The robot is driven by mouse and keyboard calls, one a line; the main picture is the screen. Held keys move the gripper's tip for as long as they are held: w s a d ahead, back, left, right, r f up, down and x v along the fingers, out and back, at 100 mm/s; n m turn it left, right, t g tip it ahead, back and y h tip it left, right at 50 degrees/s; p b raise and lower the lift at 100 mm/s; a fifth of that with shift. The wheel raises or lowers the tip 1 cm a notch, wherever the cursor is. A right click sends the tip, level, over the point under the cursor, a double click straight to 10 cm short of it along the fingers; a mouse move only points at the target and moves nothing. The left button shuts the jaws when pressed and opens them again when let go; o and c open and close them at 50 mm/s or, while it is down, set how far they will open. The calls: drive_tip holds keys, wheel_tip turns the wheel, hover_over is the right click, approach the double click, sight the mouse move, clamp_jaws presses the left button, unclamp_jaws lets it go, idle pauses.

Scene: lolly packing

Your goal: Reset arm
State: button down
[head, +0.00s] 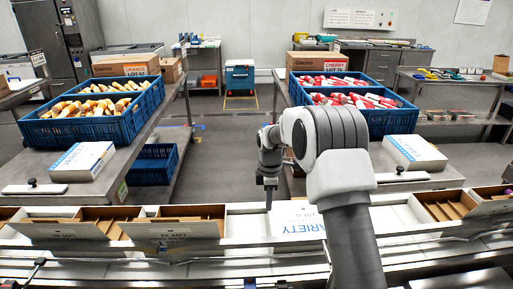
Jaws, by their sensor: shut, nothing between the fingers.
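My gripper (268,196) points down at the end of my arm, a little above the conveyor (240,224), near the left end of a white box marked VARIETY (290,222). It is small in the picture and holds nothing. Part of the VARIETY box is hidden behind my arm.
Open cardboard boxes (165,228) with dividers sit on the conveyor at left, and another (445,207) at right. Blue crates of orange lollies (125,127) and red lollies (385,119) stand on side tables. White cartons (82,161) lie nearby. The floor aisle (232,140) between the tables is clear.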

drive_tip(key=s+d+r+m+t, duration=0.15)
drive_tip(key=s+r+m, duration=0.25)
drive_tip(key=s+r, duration=0.45)
drive_tip(key=s+d+r+m+t, duration=0.15)
drive_tip(key=s+r+m, duration=0.3)
drive_tip(key=r, duration=0.65)
drive_tip(key=s+d+r+m+t, duration=0.1)
drive_tip(key=s+m, duration=0.3)
drive_tip(key=s, duration=0.7)
drive_tip(key=s+d+r+m+t, duration=0.1)
drive_tip(key=s+m, duration=0.4)
drive_tip(key=s, duration=0.6)
drive_tip(key=shift+s+d+r+t, duration=0.3)
drive_tip(key=shift+s+d+r, duration=0.15)
drive_tip(key=shift+r, duration=0.25)
